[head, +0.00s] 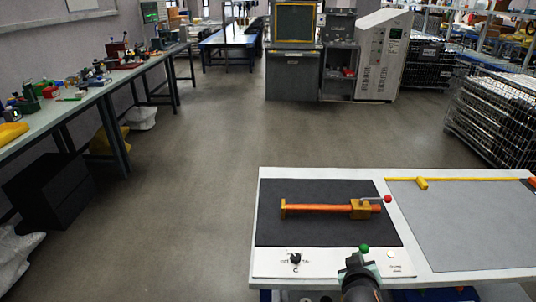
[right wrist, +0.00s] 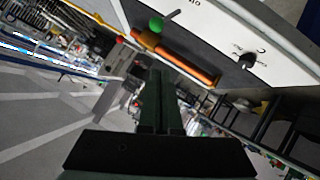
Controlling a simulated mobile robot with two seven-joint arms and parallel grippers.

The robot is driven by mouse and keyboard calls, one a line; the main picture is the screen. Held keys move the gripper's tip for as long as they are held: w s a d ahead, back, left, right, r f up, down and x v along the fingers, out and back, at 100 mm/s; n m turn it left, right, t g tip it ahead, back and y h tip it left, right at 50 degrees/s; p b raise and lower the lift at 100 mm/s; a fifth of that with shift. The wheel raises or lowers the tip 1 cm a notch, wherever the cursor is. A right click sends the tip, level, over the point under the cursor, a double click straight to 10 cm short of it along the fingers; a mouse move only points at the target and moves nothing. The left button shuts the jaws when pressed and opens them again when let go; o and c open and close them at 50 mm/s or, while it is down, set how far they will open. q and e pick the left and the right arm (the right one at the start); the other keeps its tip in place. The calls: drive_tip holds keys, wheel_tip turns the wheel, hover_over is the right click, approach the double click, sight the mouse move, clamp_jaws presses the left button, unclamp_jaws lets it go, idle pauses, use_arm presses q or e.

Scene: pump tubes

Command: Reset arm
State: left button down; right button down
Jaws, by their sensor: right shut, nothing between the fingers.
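An orange tube (head: 318,208) lies across the dark mat (head: 310,232), with a yellow end piece (head: 284,208) at its left. A yellow block (head: 361,209) is at its right, beside a red ball knob (head: 388,198). The tube also shows in the right wrist view (right wrist: 188,59). A green ball knob (head: 364,248) is at the front of the table; it also shows in the right wrist view (right wrist: 156,25). My right gripper (head: 358,260) is close to the green knob in the head view. Its fingers (right wrist: 158,78) are shut and empty. My left gripper is not in view.
The white table (head: 430,262) carries a black dial (head: 295,258) at the front left and a grey mat (head: 465,215) with a yellow piece (head: 421,183) at right. A cluttered bench (head: 95,90) stands at left. The floor (head: 190,220) between is clear.

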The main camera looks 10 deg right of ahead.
drive_tip(key=s+a+f+n+y, duration=0.1)
drive_tip(key=s+a+f+y, duration=0.3)
drive_tip(key=s+a+f, duration=0.3)
drive_tip(key=s+a+f+y, duration=0.4)
drive_tip(key=s+a+f, duration=0.3)
drive_tip(key=s+f, duration=0.3)
drive_tip(key=shift+s+f+n+g+y, duration=0.3)
drive_tip(key=shift+s+f+n+g, duration=0.1)
drive_tip(key=shift+s, duration=0.2)
